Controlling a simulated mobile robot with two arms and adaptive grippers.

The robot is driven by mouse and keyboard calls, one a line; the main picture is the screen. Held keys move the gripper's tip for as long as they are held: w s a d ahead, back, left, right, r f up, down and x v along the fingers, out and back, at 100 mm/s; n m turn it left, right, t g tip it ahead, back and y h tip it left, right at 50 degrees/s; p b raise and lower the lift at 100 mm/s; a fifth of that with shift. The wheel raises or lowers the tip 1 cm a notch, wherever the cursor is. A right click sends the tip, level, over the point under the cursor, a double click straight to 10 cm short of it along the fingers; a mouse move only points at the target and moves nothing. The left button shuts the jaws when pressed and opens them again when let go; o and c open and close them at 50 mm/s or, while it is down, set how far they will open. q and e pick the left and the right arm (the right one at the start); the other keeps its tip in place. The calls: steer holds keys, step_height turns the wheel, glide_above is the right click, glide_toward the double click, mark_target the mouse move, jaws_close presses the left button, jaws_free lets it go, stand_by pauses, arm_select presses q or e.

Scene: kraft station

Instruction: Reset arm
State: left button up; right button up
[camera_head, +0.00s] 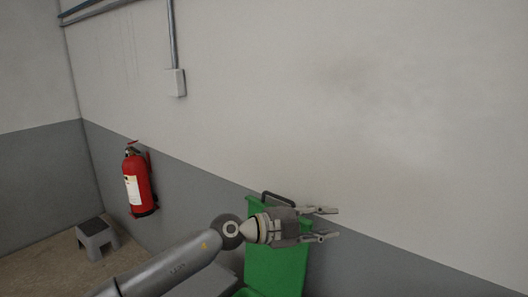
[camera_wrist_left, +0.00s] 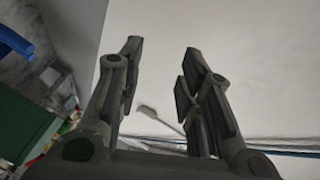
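My left gripper (camera_head: 322,224) reaches in from the lower left in the head view, held level and pointing right. Its two fingers are spread apart with nothing between them. It hangs in front of the green bin (camera_head: 275,262), and the wall is behind. In the left wrist view the fingers (camera_wrist_left: 160,85) are also apart and empty, with the pale wall beyond them. My right gripper is in neither view.
A red fire extinguisher (camera_head: 139,182) hangs on the wall, with a small grey step stool (camera_head: 96,238) on the floor at left. A white box (camera_head: 176,83) with conduit is higher on the wall. A green surface (camera_wrist_left: 22,125) and a blue object (camera_wrist_left: 14,40) show at the left wrist view's left.

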arm_select(q)
steer(key=s+a+n+t+y, duration=0.2)
steer(key=a+n+t+y, duration=0.2)
steer(key=a+n+t, duration=0.8)
steer(key=s+a+f+n+g+y, duration=0.1)
steer(key=s+a+f+n+y, duration=0.2)
steer(key=a+f+n+y, duration=0.4)
steer(key=s+a+f+n+g+y, duration=0.1)
steer(key=s+a+f+n+y, duration=0.25)
steer(key=a+f+n, duration=0.35)
steer(key=s+a+f+g, duration=0.3)
steer(key=s+f+g, duration=0.15)
steer(key=s, duration=0.45)
steer(key=s+a+f+g, duration=0.25)
steer(key=s+f, duration=0.35)
steer(key=s, duration=0.3)
steer(key=s+a+f+g, duration=0.2)
steer(key=s+f+g, duration=0.35)
steer(key=s, duration=0.35)
step_height(320, 180, down, 29)
steer(key=s+m+b, duration=0.1)
steer(key=s+b, duration=0.1)
steer(key=s, duration=0.1)
steer(key=s+a+f+g+y+b, duration=0.1)
steer(key=s+a+f+g, duration=0.1)
steer(key=s+f, duration=1.4)
steer(key=shift+s+a+f+b, duration=0.3)
steer(key=shift+s+a+f, duration=0.05)
steer(key=shift+a+f, duration=0.35)
